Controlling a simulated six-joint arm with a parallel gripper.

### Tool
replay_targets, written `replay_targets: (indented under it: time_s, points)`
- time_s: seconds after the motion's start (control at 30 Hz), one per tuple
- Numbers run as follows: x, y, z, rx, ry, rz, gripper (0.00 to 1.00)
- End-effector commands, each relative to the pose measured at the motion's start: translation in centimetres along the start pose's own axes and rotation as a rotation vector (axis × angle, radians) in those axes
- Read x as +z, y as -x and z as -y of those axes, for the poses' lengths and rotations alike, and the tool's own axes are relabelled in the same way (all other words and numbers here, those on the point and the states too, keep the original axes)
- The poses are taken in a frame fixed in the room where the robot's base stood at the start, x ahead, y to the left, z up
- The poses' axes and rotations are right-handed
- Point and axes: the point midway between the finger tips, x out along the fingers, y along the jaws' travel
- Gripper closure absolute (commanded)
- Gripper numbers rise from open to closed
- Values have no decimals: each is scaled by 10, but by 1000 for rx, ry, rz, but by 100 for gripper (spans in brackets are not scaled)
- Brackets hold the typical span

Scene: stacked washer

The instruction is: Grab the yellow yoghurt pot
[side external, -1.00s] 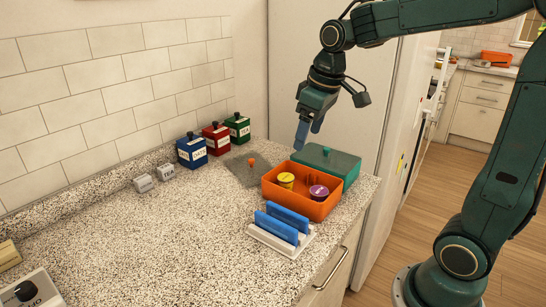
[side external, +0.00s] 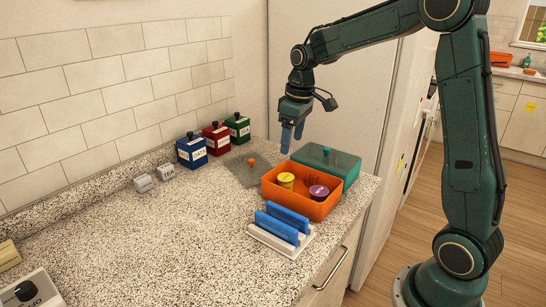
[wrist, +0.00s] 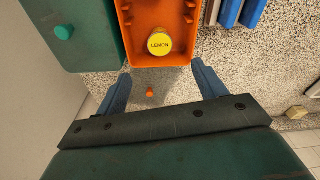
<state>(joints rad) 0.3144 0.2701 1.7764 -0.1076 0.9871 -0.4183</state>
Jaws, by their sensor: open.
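The yellow yoghurt pot (side external: 286,180) stands upright in the left part of the orange bin (side external: 318,208). In the wrist view its yellow lid (wrist: 159,43) reads "LEMON", and it sits near the bin's end wall. A purple-lidded pot (side external: 319,192) stands in the same bin, to the right of the yellow one. The fingers are apart from the pot.
A teal lidded box (side external: 335,165) stands directly behind the orange bin. A white rack with blue panels (side external: 279,228) is in front of it. A grey plate with an orange knob (side external: 251,162) lies left. Blue (side external: 191,152), red and green canisters line the wall.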

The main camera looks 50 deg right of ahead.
Motion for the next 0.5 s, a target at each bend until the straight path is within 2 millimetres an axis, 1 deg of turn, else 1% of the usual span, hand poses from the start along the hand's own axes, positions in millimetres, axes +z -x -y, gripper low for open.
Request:
replay_targets:
  time_s: [0.17, 0.4, 0.5]
  points:
    - [1, -22, 1, -2, 1, 3, 30]
    - [1, -58, 1, -2, 0, 4, 30]
    - [0, -69, 0, -1, 0, 3, 30]
